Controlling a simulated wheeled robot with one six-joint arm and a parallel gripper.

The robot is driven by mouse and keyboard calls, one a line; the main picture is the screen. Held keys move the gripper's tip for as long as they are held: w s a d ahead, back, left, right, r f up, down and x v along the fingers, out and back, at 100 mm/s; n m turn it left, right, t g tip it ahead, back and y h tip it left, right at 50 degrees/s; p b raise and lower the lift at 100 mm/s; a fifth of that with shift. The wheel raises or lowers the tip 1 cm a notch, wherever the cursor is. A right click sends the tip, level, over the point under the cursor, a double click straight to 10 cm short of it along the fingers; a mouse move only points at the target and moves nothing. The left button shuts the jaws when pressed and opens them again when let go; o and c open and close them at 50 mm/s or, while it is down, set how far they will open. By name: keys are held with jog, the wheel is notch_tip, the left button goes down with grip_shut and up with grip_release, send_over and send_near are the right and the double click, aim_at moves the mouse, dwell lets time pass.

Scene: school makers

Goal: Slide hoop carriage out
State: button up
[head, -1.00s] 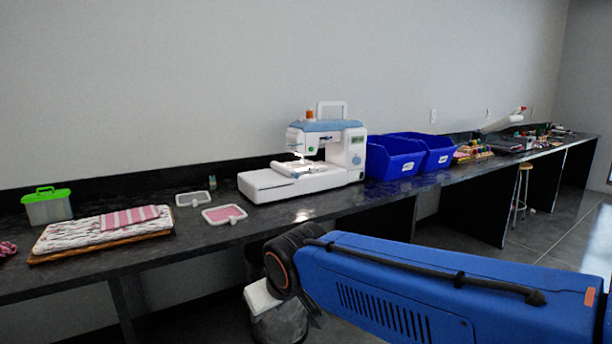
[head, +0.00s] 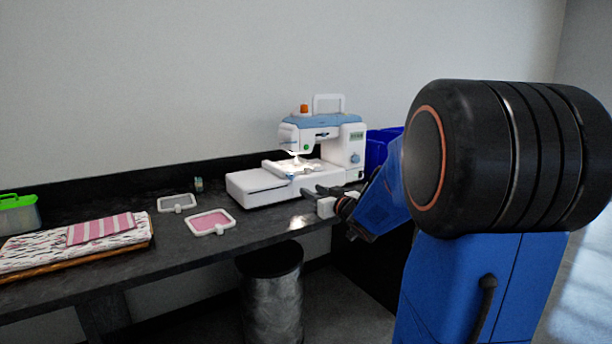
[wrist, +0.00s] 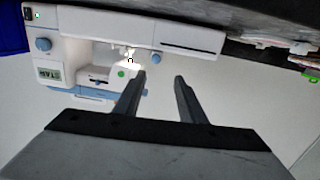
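The white and blue sewing machine (head: 345,150) stands on the dark counter with its lamp lit. Its flat white embroidery base (head: 252,184) reaches out to the left, with a raised white carriage part (head: 285,168) on it. My gripper (head: 313,191) is at the front edge of the machine, low over the counter. In the wrist view my gripper (wrist: 160,76) is open, with nothing between its fingers. The machine (wrist: 90,45) appears upside down there, beyond the fingertips. I cannot tell whether the fingers touch the machine.
A white frame (head: 177,203) and a hoop with pink fabric (head: 211,222) lie left of the machine. Folded fabric (head: 75,244) and a green-lidded box (head: 18,213) are further left. Blue bins (head: 380,146) stand to the right, partly hidden by my arm. A bin (head: 272,290) stands below.

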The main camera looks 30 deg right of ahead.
aim_at(292, 176)
jog(key=shift+y, duration=0.4)
jog(key=w, duration=0.6)
jog(key=w+d, duration=0.1)
jog(key=w, duration=1)
jog(key=shift+w+d, duration=0.15)
jog(key=shift+w, duration=0.25)
grip_shut()
